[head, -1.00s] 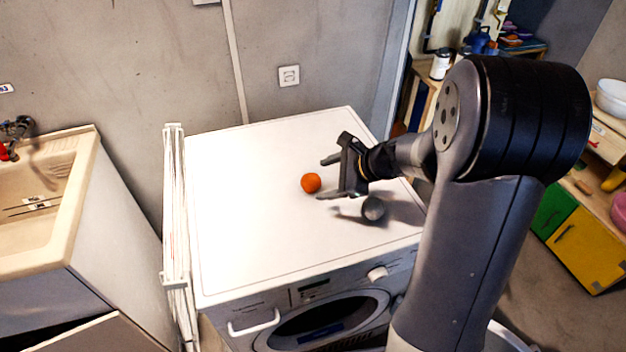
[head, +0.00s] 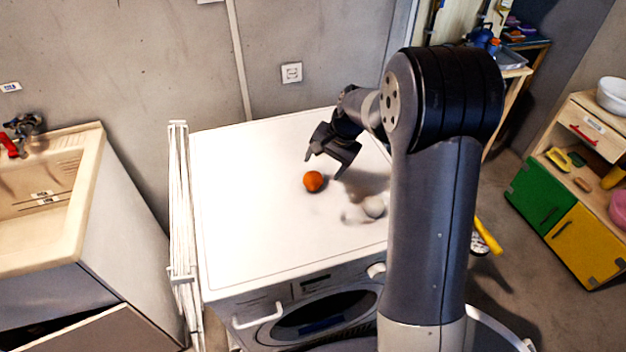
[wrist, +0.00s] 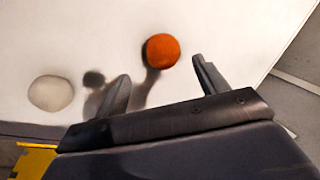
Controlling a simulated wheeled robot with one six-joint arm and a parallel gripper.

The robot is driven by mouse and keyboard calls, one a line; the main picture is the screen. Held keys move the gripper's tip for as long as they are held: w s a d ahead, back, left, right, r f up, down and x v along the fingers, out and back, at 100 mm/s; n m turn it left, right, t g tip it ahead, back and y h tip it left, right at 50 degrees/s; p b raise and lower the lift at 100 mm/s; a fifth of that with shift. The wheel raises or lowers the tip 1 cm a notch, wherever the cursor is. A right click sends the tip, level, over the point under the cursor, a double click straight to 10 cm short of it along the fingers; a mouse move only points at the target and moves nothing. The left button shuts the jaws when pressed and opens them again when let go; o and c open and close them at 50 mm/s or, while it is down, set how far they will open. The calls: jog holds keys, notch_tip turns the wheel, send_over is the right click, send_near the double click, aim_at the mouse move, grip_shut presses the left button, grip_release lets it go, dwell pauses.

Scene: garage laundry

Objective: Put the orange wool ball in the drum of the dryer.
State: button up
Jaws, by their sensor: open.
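The orange wool ball (head: 313,182) rests on the white top of the dryer (head: 250,235). In the wrist view the orange ball (wrist: 161,51) appears just beyond and between my fingertips, not gripped. My gripper (head: 327,167) is open and empty, tilted down above the dryer top, close behind and right of the ball. Its two fingers also show in the wrist view (wrist: 162,72). The dryer's round front door (head: 325,312) shows at the front, partly cut off by the frame and my arm; the drum inside is hidden.
A pale grey ball (head: 373,206) lies on the dryer top right of the orange one. A folded white rack (head: 181,220) stands along the dryer's left side, with a sink (head: 50,205) beyond it. A shelf with green and yellow doors (head: 580,245) stands at right.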

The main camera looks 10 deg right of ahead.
aim_at(316, 176)
jog(key=shift+w+p+x, duration=0.2)
jog(key=shift+p+x, duration=0.55)
jog(key=shift+x, duration=2.7)
jog(key=shift+c, duration=0.6)
jog(key=shift+r, duration=0.1)
jog(key=c, duration=1)
